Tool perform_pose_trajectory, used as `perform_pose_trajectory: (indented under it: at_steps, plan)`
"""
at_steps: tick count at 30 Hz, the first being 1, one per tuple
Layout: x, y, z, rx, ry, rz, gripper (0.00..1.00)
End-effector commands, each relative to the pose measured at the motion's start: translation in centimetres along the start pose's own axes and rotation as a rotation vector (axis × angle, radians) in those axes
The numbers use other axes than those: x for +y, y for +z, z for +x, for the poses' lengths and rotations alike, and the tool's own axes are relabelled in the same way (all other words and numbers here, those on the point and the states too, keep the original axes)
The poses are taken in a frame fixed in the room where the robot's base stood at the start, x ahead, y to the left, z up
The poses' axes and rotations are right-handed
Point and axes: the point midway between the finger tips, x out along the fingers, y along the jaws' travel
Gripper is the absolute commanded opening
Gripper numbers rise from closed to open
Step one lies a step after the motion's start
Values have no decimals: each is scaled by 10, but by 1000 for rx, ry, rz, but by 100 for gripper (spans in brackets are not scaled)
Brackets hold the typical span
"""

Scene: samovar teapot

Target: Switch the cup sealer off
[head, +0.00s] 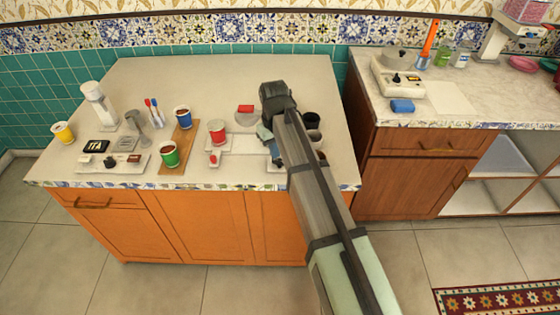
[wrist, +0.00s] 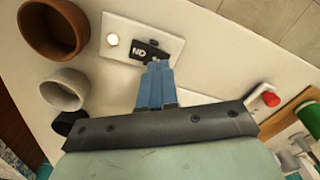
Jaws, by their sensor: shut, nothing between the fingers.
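In the wrist view a white switch plate (wrist: 118,30) carries a dark rocker switch (wrist: 148,50) with upside-down ON lettering and a round, glowing lamp (wrist: 112,39). I take this to be the sealer's switch; no label naming the sealer is readable. My gripper's blue fingers (wrist: 156,66) are shut, with their tips at the switch's edge. I cannot tell whether they touch it. In the head view my gripper (head: 266,134) is over the right part of the left counter (head: 200,75), and my arm hides part of the plate there.
A brown pot (wrist: 54,28), a pale bowl (wrist: 65,88) and a dark cup (wrist: 70,122) stand beside the plate. A red button (wrist: 268,98) is at the other side. In the head view a red cup (head: 217,132) stands left of my gripper. The counter's back is clear.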

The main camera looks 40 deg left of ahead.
Motion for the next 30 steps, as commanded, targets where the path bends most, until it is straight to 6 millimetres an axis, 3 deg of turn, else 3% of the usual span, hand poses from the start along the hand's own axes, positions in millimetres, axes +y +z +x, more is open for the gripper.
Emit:
perform_pose_trajectory:
  at_steps: [30]
  plan:
    - [0, 0, 12, 0, 0, 0, 0]
